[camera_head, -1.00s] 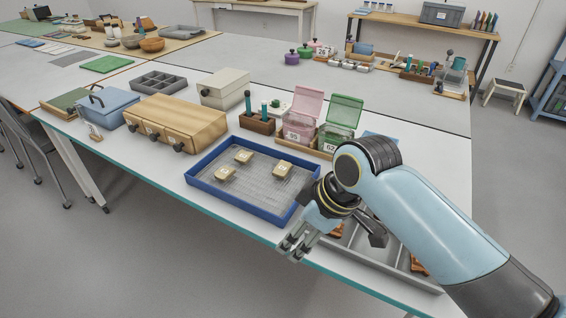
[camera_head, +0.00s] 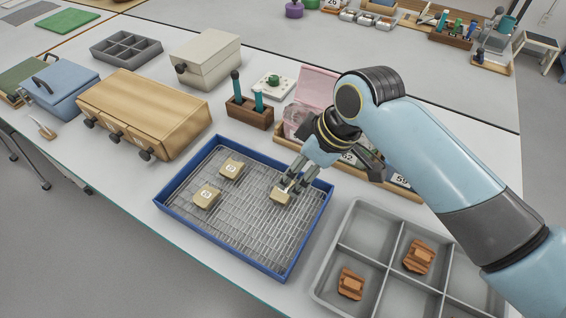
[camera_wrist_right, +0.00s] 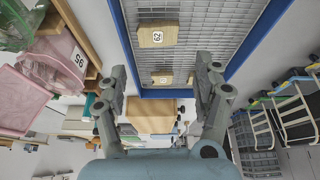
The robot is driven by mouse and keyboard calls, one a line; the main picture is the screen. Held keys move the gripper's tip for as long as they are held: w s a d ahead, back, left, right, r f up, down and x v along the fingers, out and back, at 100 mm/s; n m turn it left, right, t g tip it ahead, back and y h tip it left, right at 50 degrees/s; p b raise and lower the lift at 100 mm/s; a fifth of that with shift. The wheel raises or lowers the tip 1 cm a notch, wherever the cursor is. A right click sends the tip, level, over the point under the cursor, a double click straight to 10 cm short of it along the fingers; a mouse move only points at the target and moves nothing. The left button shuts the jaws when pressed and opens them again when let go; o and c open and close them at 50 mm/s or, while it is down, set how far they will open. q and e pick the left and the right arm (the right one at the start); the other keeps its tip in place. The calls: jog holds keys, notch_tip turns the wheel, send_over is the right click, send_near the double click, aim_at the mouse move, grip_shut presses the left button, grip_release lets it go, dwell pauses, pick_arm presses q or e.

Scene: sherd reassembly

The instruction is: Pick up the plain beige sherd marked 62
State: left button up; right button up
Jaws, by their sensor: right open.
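Three beige sherds lie on the wire mesh of the blue tray (camera_head: 215,255). One sherd (camera_head: 281,196) is at the right, directly under my right gripper (camera_head: 289,183). A second sherd (camera_head: 231,168) is at the upper left and a third sherd (camera_head: 206,196) at the left. In the right wrist view, the nearer sherd (camera_wrist_right: 158,37) carries a turned label that seems to read 62. Another sherd (camera_wrist_right: 162,79) shows beyond it, its label unclear. My right gripper's fingers (camera_wrist_right: 160,68) are spread with nothing between them. My left gripper is not in view.
A grey divided tray (camera_head: 350,238) with brown sherds sits right of the blue tray. A pink-lidded bin (camera_head: 314,90) and a wooden tool block (camera_head: 250,112) stand behind. A wooden drawer cabinet (camera_head: 150,105) stands at the left.

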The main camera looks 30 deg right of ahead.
send_over(283, 192)
jog(key=s+d, duration=0.1)
notch_tip(283, 192, down, 5)
jog(key=shift+r+b, duration=0.15)
jog(key=shift+b, duration=0.2)
jog(key=x, duration=0.5)
jog(key=shift+w, duration=0.25)
jog(key=shift+c, duration=0.8)
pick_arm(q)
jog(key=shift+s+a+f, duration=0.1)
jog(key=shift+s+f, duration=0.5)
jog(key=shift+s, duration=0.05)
pick_arm(e)
jog(key=c, duration=0.7)
